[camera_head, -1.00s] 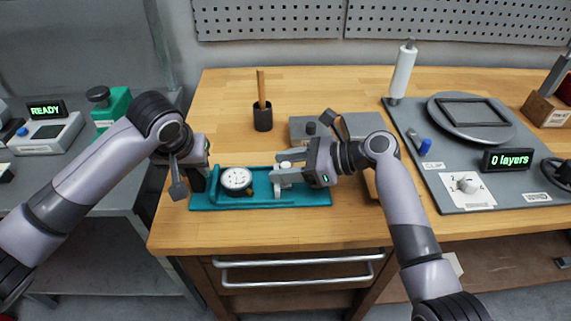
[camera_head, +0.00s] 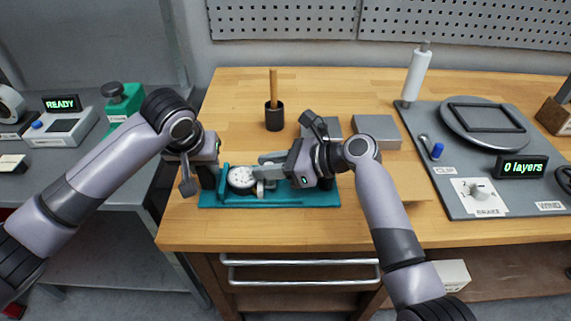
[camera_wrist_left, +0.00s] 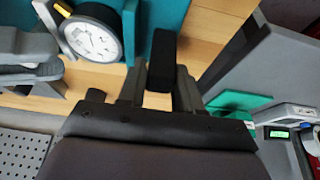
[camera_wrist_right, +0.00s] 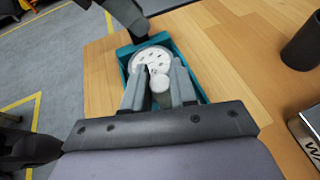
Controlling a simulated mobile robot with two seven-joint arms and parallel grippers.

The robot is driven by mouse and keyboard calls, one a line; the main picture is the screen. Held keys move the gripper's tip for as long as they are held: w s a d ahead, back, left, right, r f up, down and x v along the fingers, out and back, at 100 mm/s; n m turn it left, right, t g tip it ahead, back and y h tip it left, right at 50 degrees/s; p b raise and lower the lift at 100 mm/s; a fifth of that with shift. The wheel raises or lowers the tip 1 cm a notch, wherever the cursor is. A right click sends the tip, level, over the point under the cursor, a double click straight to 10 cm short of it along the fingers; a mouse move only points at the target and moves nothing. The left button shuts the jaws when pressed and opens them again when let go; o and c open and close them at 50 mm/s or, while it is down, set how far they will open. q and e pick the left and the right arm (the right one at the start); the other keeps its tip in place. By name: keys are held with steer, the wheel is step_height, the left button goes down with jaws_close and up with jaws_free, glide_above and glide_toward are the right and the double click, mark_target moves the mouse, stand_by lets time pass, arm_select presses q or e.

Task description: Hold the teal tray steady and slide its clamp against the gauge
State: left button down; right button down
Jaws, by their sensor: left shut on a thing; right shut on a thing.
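The teal tray (camera_head: 318,194) lies on the wooden bench with a round white-faced gauge (camera_head: 241,178) at its left end. The gauge also shows in the left wrist view (camera_wrist_left: 92,40). My left gripper (camera_head: 209,181) is shut on a black upright handle (camera_wrist_left: 162,60) at the tray's left end. My right gripper (camera_head: 263,170) is shut on the pale clamp (camera_wrist_right: 160,88), low over the tray. In the right wrist view the clamp is right at the gauge's edge (camera_wrist_right: 152,56); I cannot tell whether they touch. The fingers partly hide the clamp.
A dark cup (camera_head: 274,118) with a wooden stick stands behind the tray. Grey blocks (camera_head: 377,131) sit behind my right gripper. A grey winding board (camera_head: 458,137) fills the bench's right. A side table (camera_head: 95,180) with devices stands left. Bench right of the tray is partly clear.

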steer(key=shift+s+a, duration=0.1)
steer(key=shift+a, duration=0.05)
steer(key=c, duration=1)
jaws_free()
steer(key=v, duration=1.2)
